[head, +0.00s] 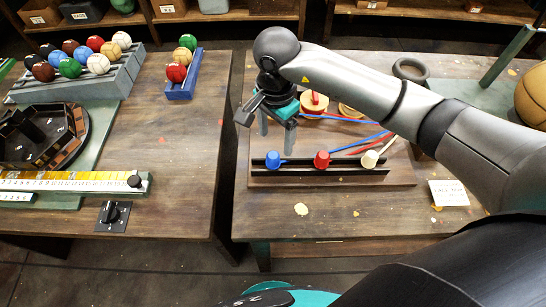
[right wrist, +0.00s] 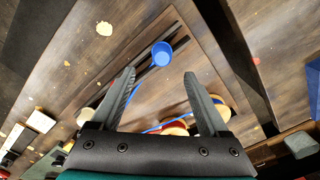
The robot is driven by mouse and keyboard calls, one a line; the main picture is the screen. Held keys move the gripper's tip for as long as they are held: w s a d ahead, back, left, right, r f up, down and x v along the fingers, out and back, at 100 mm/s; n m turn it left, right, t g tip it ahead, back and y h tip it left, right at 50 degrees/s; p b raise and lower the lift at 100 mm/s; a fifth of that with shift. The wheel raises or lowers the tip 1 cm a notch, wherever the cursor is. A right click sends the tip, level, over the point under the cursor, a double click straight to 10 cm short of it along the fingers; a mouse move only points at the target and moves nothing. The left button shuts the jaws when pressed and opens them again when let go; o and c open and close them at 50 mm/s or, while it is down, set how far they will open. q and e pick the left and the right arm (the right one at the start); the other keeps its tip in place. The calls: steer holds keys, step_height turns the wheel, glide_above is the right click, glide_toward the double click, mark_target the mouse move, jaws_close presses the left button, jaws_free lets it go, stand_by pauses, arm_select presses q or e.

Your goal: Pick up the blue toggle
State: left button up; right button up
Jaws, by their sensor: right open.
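The blue toggle (head: 273,160) stands at the left end of a dark slotted rail (head: 300,170) on a wooden board. A red toggle (head: 322,160) and a cream toggle (head: 370,159) stand to its right on the same rail. My right gripper (head: 277,137) is open and empty, pointing down just above and behind the blue toggle. In the right wrist view the blue toggle (right wrist: 161,54) shows just beyond the gap between the open fingertips (right wrist: 160,76), not between the fingers. My left gripper is not in view.
Blue and red cords and round discs (head: 314,102) lie behind the rail. A white label card (head: 449,193) and an orange ball (head: 533,95) are to the right. A gap separates this table from the left table, which holds racks of coloured balls (head: 98,63).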

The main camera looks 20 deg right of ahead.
mark_target(273, 155)
steer(key=f, duration=0.8)
steer(key=shift+a+f, duration=0.1)
steer(key=shift+a, duration=0.2)
jaws_close()
stand_by(0.3)
